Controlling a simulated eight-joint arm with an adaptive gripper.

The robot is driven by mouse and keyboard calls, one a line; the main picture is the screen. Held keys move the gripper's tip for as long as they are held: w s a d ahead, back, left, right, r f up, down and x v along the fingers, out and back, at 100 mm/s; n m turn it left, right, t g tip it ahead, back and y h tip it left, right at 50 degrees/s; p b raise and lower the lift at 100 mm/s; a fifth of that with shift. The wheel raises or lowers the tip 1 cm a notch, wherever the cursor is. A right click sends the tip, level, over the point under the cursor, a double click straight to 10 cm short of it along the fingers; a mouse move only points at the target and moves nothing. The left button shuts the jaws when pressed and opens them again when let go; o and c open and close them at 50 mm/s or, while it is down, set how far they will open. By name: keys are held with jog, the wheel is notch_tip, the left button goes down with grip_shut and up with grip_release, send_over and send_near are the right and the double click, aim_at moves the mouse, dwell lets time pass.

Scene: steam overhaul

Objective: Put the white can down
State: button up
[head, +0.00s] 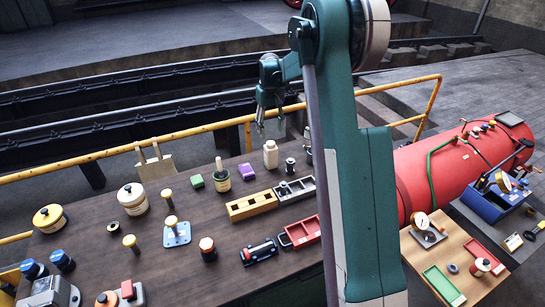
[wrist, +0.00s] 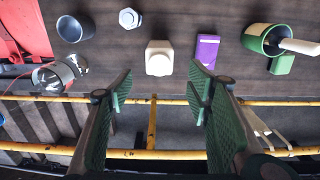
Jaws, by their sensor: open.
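The white can (head: 270,155) stands upright on the dark wooden bench near its far edge, with a narrower neck on top. In the wrist view the white can (wrist: 159,60) shows beyond my fingertips, between their lines, and nothing touches it. My gripper (head: 270,124) is open and empty, above the can and near the yellow rail. In the wrist view my gripper (wrist: 161,80) has its two green-padded fingers wide apart. The exact gap between the fingertips and the can is hard to tell.
Near the can are a purple block (head: 247,171), a green pot with a brush (head: 222,178) and a yellow tray (head: 252,205). A grey cup (wrist: 75,28) and a hex nut (wrist: 130,18) lie close by. A yellow rail (head: 190,131) runs behind the bench. A red boiler (head: 440,165) lies right.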

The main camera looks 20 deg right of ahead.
jog(key=s+a+r+t, duration=0.2)
jog(key=s+a+r, duration=0.6)
jog(key=s, duration=0.4)
jog(key=s+a+r+t, duration=0.1)
jog(key=s+a+r, duration=0.4)
jog(key=s+r, duration=0.6)
jog(key=s+a+f+t, duration=0.1)
jog(key=s+a, duration=0.1)
jog(key=s, duration=0.7)
jog(key=s+a+f+t, duration=0.1)
jog(key=s+a+f, duration=0.1)
jog(key=s, duration=0.7)
jog(key=s+a+f+t, duration=0.1)
jog(key=s+a, duration=0.3)
jog(key=s, duration=0.6)
jog(key=shift+a+f+t, duration=0.25)
jog(key=shift+f+t, duration=0.15)
jog(key=shift+t, duration=0.2)
